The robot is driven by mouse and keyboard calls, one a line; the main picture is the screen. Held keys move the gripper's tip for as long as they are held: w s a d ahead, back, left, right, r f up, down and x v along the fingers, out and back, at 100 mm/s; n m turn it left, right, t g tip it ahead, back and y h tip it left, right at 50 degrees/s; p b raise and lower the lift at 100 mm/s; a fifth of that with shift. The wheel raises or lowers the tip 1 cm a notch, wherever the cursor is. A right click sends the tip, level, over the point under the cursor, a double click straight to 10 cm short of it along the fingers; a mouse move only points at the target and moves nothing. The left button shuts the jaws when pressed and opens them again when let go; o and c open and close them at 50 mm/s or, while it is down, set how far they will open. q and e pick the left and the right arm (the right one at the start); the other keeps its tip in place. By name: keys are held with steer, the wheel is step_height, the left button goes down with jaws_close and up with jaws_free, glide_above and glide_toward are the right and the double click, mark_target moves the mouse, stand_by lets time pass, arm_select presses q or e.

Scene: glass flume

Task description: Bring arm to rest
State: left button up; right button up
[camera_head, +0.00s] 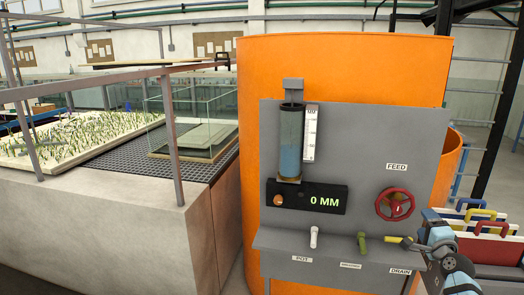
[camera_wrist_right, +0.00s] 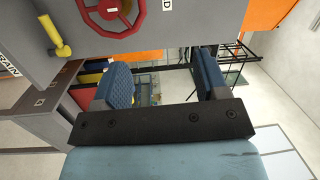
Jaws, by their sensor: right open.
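My right gripper (camera_head: 432,228) is at the lower right of the head view, just right of the yellow drain handle (camera_head: 393,239). In the right wrist view its two dark blue fingers stand wide apart (camera_wrist_right: 163,82), with nothing held between them. The yellow handle (camera_wrist_right: 55,38) shows at upper left there, outside the fingers. I cannot tell from the head view whether the gripper touches the handle. The red feed wheel (camera_head: 395,204) is on the grey panel (camera_head: 350,150), up and left of the gripper. My left gripper is not in view.
A grey ledge (camera_head: 300,243) juts from the panel, with a white handle (camera_head: 314,237) and a green handle (camera_head: 362,243). The display (camera_head: 325,200) reads 0 MM. Several coloured cases (camera_head: 485,235) stand at right, close behind the arm. An orange tank (camera_head: 340,65) rises behind the panel.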

steer(key=w+d+r+n+g+h, duration=0.1)
steer(key=d+r+n+h, duration=0.1)
steer(key=d+r+n, duration=0.65)
steer(key=w+d+r+n+h, duration=0.1)
steer(key=d+r+n, duration=0.35)
steer(key=n, duration=0.75)
steer(key=s+a+f+n+g+y, duration=0.1)
steer(key=s+a+f+y, duration=0.1)
steer(key=s+a+f, duration=0.55)
steer(key=s+a+f+n+g+y, duration=0.1)
steer(key=s+a+f, duration=0.2)
steer(key=a+f, duration=0.8)
steer(key=s+a+f+g+y, duration=0.2)
steer(key=s+a+f, duration=0.25)
steer(key=f, duration=0.95)
steer(key=s+a+f+g, duration=0.1)
steer(key=s+a+f, duration=0.2)
steer(key=s+a, duration=0.3)
steer(key=s+a+f+m+g+y, duration=0.1)
steer(key=s+a+f, duration=0.2)
steer(key=s, duration=1)
steer(key=s+a+f+m+g+y, duration=0.1)
steer(key=s+a+f, duration=0.2)
steer(key=s+a, duration=0.6)
steer(key=shift+s+a+f, duration=0.25)
steer(key=shift+s+a, duration=0.1)
steer(key=shift+s, duration=0.45)
